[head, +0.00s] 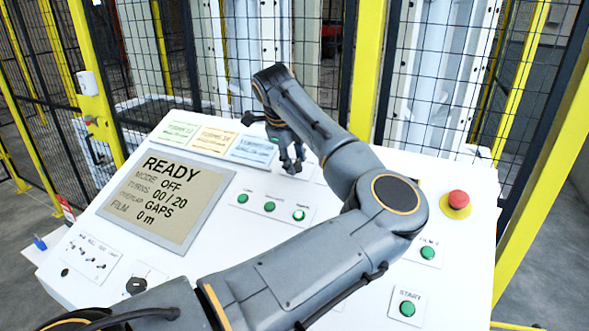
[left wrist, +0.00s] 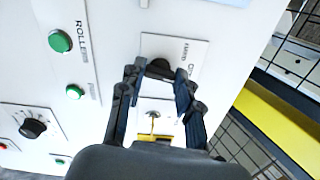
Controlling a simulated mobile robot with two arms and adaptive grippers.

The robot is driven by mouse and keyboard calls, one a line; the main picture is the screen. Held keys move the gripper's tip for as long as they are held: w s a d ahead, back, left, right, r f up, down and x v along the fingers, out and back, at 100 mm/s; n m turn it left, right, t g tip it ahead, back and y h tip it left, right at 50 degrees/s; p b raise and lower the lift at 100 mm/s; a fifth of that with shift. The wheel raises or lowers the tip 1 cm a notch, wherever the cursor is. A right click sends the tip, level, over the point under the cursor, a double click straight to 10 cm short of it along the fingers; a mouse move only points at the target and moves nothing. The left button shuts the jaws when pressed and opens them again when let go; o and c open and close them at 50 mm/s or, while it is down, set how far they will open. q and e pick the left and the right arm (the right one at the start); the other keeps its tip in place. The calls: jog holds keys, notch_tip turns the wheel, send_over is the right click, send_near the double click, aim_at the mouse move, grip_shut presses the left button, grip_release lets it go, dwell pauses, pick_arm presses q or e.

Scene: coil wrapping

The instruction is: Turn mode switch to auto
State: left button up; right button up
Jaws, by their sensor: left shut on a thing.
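My left gripper (head: 291,168) reaches down to the upper middle of the white control panel (head: 335,215). In the left wrist view its two fingers (left wrist: 160,78) are shut on a dark rotary knob (left wrist: 157,48) on a small white labelled plate (left wrist: 193,58). The knob is partly hidden by the fingers, and I cannot read its exact setting. The panel's screen (head: 165,198) reads READY and MODE OFF. My right gripper is not in view.
Green buttons (head: 270,207) sit below the gripper. A red emergency stop (head: 457,200) and a green START button (head: 407,309) are at the right. Another black knob (head: 136,286) is at lower left. Yellow-framed mesh fencing (head: 366,70) stands behind the panel.

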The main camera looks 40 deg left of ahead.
pick_arm(q)
jog(key=m+b, duration=0.1)
jog(key=b, duration=0.1)
jog(key=m+b, duration=0.4)
jog(key=shift+f+b, duration=0.25)
jog(key=shift+b, duration=0.15)
jog(key=shift+r+m+b, duration=0.2)
jog(key=shift+m+b, duration=0.85)
jog(key=shift+m, duration=0.05)
jog(key=o, duration=1.2)
jog(key=shift+c, duration=0.2)
jog(key=shift+s+d+r, duration=0.1)
jog(key=shift+s+r, duration=0.05)
jog(key=shift+r, duration=0.4)
jog(key=v, duration=1.1)
